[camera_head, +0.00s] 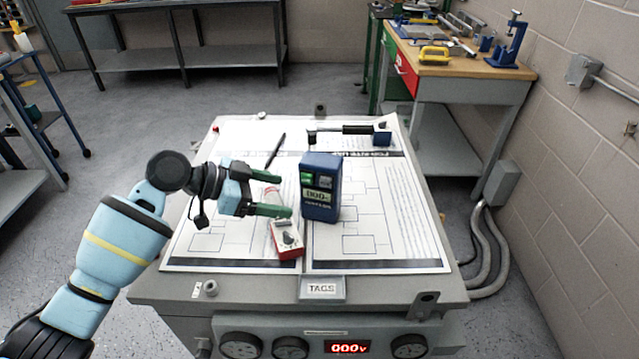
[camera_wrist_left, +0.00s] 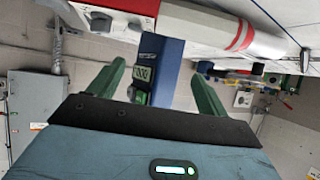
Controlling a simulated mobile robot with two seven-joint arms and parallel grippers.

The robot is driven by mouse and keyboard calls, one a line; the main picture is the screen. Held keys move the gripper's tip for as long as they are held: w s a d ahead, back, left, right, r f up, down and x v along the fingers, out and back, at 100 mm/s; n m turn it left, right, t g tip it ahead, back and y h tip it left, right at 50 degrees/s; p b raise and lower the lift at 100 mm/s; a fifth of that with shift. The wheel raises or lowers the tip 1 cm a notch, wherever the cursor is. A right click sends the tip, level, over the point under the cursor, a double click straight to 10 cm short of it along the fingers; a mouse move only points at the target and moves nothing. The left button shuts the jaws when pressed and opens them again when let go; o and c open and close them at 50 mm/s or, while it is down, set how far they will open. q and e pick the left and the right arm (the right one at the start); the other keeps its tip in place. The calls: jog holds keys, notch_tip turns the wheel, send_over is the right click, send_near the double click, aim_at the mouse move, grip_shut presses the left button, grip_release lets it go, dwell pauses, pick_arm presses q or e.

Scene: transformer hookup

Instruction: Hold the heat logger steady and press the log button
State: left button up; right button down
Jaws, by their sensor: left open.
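The heat logger appears to be the dark blue upright box (camera_head: 321,190) with a small display and a green button on its face. It stands on the printed sheets on the cabinet top. My left gripper (camera_head: 281,194) is open just to the left of it, its green fingers pointing toward it. In the left wrist view the blue box (camera_wrist_left: 164,67) shows between the two open fingers (camera_wrist_left: 158,88), beyond their tips, with its display partly visible. I see no contact. My right gripper is in neither view.
A red and white meter (camera_head: 287,238) lies on the sheets under and in front of the left fingers. A black pen (camera_head: 276,151) and a dark-handled tool (camera_head: 350,129) lie farther back. A TAGS plate (camera_head: 322,288) is at the front edge. The sheets right of the logger are clear.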

aim_at(316, 202)
pick_arm(q)
jog(key=shift+d+f, duration=0.35)
jog(key=shift+d, duration=0.2)
jog(key=b+x, duration=0.3)
jog(key=x, duration=0.5)
jog(key=shift+w+a, duration=0.1)
jog(key=shift+w+d+f, duration=0.1)
jog(key=shift+w+d, duration=0.05)
jog(key=shift+d, duration=0.25)
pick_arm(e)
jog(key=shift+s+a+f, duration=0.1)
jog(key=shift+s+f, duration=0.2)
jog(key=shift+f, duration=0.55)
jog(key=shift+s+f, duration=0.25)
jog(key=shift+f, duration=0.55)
pick_arm(q)
jog(key=c, duration=1)
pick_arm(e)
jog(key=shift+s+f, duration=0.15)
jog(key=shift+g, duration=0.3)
